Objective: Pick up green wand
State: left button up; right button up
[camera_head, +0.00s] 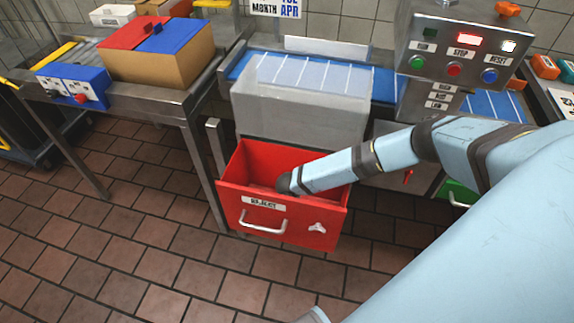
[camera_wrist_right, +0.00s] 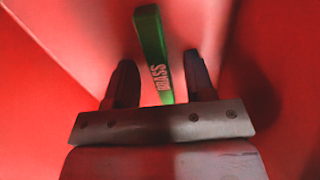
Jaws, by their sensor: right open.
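The green wand (camera_wrist_right: 150,30) shows in the right wrist view as a slim green bar with white lettering, partly legible, inside the red drawer (camera_head: 233,197). My right gripper (camera_wrist_right: 161,65) is open, with one dark finger on each side of the wand. The wand runs between the fingers toward the palm; I see gaps on both sides, and its near end is hidden by the gripper body. In the head view my right arm reaches down into the open drawer, and the wand cannot be seen there. My left gripper is not in view.
The red drawer's walls surround my right gripper closely. Above it stand a grey housing (camera_head: 300,112) and a blue conveyor (camera_head: 239,65). A control box (camera_head: 457,50) with buttons is at upper right. A table with a cardboard box (camera_head: 158,70) is at left. The tiled floor in front is clear.

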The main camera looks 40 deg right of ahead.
grip_shut()
jog(key=shift+r, duration=0.1)
